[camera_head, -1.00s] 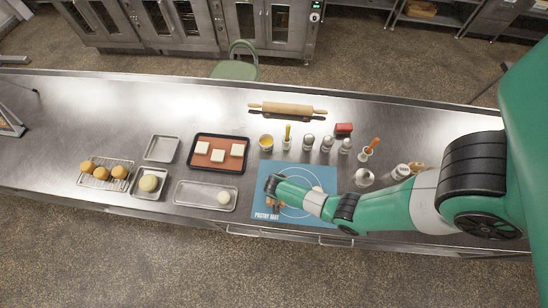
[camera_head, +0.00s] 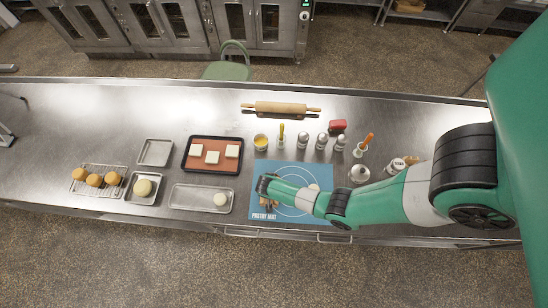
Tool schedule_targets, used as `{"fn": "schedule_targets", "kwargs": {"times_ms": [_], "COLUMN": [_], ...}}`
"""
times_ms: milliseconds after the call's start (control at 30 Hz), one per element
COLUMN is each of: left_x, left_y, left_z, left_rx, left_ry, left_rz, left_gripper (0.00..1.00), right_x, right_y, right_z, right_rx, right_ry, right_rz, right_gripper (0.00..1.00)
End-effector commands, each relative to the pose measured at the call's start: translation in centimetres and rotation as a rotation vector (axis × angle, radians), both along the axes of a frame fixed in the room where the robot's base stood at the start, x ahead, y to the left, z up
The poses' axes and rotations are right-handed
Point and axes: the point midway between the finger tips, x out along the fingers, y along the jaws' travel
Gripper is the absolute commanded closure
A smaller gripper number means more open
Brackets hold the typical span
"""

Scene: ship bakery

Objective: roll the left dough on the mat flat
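The blue pastry mat (camera_head: 300,172) lies on the steel counter. My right arm comes in from the right and reaches across the mat. My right gripper (camera_head: 267,200) is low over the mat's left part; its fingers are too small and covered to tell open from shut. A pale dough piece (camera_head: 314,187) shows partly behind my arm, right of the mat's centre. The left dough is not clearly visible; my gripper and wrist cover that area. The wooden rolling pin (camera_head: 281,109) lies at the back of the counter, apart from my gripper. My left gripper is not in view.
Left are a tray with pale squares (camera_head: 214,140), a tray with a dough ball (camera_head: 190,204) and a bun rack (camera_head: 98,181).

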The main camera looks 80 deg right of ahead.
Motion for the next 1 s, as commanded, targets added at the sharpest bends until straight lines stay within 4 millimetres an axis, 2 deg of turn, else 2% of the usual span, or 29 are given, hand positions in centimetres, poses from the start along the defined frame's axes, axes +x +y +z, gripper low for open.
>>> {"fn": "schedule_targets", "kwargs": {"times_ms": [167, 667, 1000], "left_x": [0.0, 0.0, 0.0], "left_y": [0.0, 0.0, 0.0], "left_z": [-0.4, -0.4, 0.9], "left_rx": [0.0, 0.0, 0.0], "left_ry": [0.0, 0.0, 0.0], "left_rz": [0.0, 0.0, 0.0], "left_gripper": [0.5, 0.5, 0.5], "right_x": [0.9, 1.0, -0.8], "right_y": [0.2, 0.2, -0.1], "right_z": [-0.1, -0.3, -0.1], "right_rx": [0.0, 0.0, 0.0], "right_ry": [0.002, 0.001, 0.004], "right_rz": [0.0, 0.0, -0.001], "right_gripper": [1.0, 1.0, 1.0]}}
